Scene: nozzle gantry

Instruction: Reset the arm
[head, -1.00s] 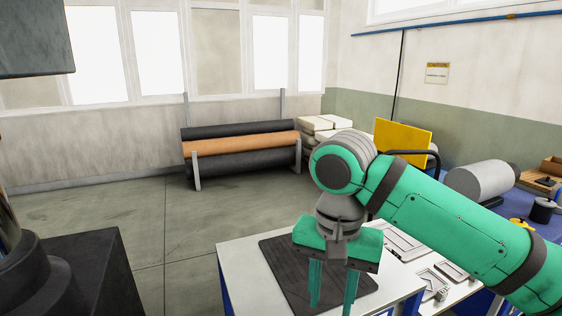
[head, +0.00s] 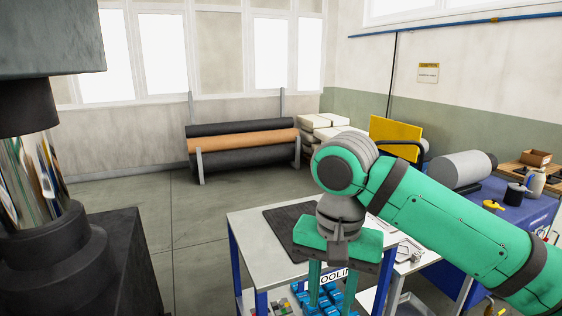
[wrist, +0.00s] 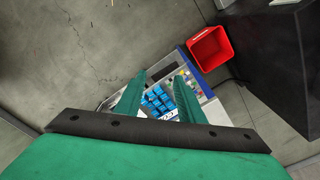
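My green arm (head: 440,215) reaches in from the right in the head view and bends at a grey-banded joint. My gripper (head: 331,284) hangs from it with the fingers pointing down, in front of a white-topped table (head: 250,245). The lower finger ends are cut off by the picture edge. In the wrist view my gripper (wrist: 162,88) shows two green fingers apart with nothing held between them. Blue bins (wrist: 155,100) lie beyond the fingers.
A dark mat (head: 280,215) lies on the table, and blue bins (head: 320,303) sit below its top. A dark machine (head: 60,255) stands close at left. A red bin (wrist: 208,48) is on the floor. Open floor (head: 150,205) lies beyond the table.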

